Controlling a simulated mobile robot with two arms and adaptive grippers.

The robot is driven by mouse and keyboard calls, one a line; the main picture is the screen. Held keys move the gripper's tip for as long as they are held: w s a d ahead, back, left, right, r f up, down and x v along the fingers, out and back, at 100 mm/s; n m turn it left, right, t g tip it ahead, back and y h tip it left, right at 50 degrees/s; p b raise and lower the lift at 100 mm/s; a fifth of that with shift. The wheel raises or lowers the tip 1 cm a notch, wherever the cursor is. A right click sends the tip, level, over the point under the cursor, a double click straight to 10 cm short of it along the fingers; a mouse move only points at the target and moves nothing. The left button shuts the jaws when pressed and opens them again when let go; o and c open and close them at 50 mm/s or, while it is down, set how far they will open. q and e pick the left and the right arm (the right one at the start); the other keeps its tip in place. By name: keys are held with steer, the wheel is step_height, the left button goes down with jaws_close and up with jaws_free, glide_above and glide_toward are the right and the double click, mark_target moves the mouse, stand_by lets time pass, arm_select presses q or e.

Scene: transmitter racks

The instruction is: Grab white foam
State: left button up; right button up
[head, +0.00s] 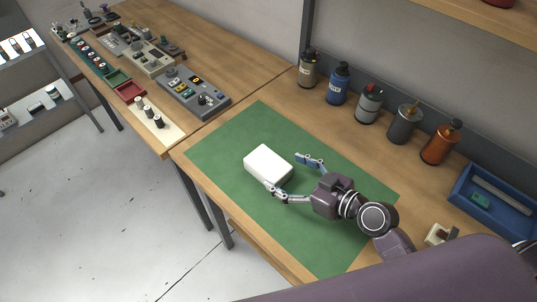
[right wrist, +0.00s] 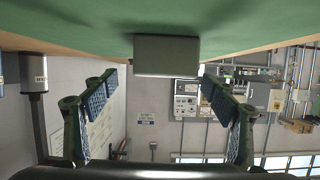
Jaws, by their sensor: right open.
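The white foam (head: 268,164) is a small white block lying on the green mat (head: 222,148), left of the mat's middle in the head view. In the right wrist view the foam (right wrist: 166,56) looks grey and sits centred ahead, between the lines of the fingers. My right gripper (head: 287,175) is open and low over the mat, its fingers pointing at the foam. One finger is by the foam's near corner, the other beside its far right end; contact cannot be told. The open fingers (right wrist: 157,82) also show in the wrist view. My left gripper is not in view.
Several bottles, including a blue one (head: 339,84) and an orange one (head: 440,143), line the back of the table. A blue tray (head: 495,198) is at the right. A grey control box (head: 193,93) and other devices stand on the left table. The mat around the foam is clear.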

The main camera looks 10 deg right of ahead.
mark_target(268, 165)
steer(key=shift+x, duration=1.15)
steer(key=x, duration=0.4)
steer(key=shift+w+a+f, duration=0.1)
steer(key=shift+a, duration=0.3)
steer(key=c, duration=0.9)
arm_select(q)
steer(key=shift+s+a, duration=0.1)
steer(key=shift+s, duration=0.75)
